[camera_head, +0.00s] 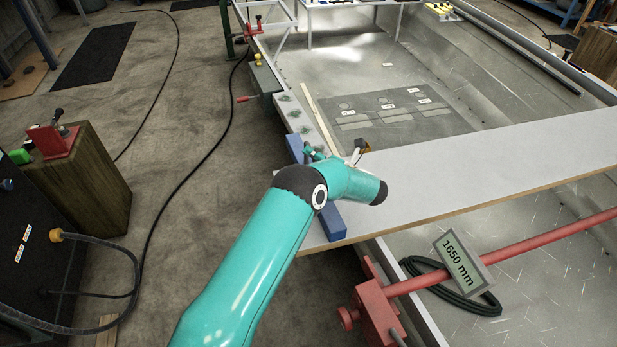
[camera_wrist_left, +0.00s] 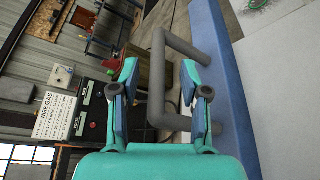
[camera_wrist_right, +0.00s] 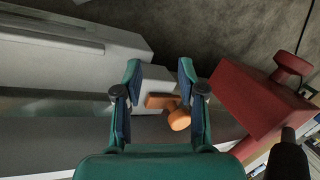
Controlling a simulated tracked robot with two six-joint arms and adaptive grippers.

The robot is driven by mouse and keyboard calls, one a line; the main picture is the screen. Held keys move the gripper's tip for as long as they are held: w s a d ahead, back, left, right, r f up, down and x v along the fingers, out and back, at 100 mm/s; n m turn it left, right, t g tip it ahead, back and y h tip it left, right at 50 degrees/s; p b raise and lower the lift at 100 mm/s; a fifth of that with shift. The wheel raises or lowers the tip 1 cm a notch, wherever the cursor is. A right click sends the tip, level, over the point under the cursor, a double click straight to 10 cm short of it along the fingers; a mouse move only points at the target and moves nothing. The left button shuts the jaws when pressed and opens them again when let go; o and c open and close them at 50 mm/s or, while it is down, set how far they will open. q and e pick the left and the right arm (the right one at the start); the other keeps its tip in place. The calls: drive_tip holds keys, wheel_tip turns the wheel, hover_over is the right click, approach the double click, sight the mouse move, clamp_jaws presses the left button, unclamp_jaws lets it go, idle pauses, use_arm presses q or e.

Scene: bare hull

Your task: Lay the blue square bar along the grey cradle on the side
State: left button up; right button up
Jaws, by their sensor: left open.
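The blue square bar (camera_head: 330,222) lies across the near end of a light grey plank, partly hidden behind my left arm. In the left wrist view the bar (camera_wrist_left: 222,85) carries a grey U-shaped handle (camera_wrist_left: 157,80). My left gripper (camera_wrist_left: 159,75) is open, and the handle's grip shows between its fingers; no contact is clear. In the head view the left gripper (camera_head: 352,160) is mostly hidden behind the wrist. A dark grey long piece (camera_head: 265,79) on the hull's left side may be the cradle; I cannot tell. My right gripper (camera_wrist_right: 160,72) is open, with no object clearly held.
An orange knob (camera_wrist_right: 178,116) shows beyond the right fingers, beside a red block (camera_wrist_right: 260,100). A red bar (camera_head: 520,247) with a "1650 mm" sign (camera_head: 463,262) crosses the hull at the near right. A wooden post (camera_head: 85,185) stands at left.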

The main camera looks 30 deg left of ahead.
use_arm(q)
drive_tip(key=shift+w+a+f, duration=0.15)
drive_tip(key=shift+w+a, duration=0.05)
drive_tip(key=shift+a, duration=0.3)
clamp_jaws()
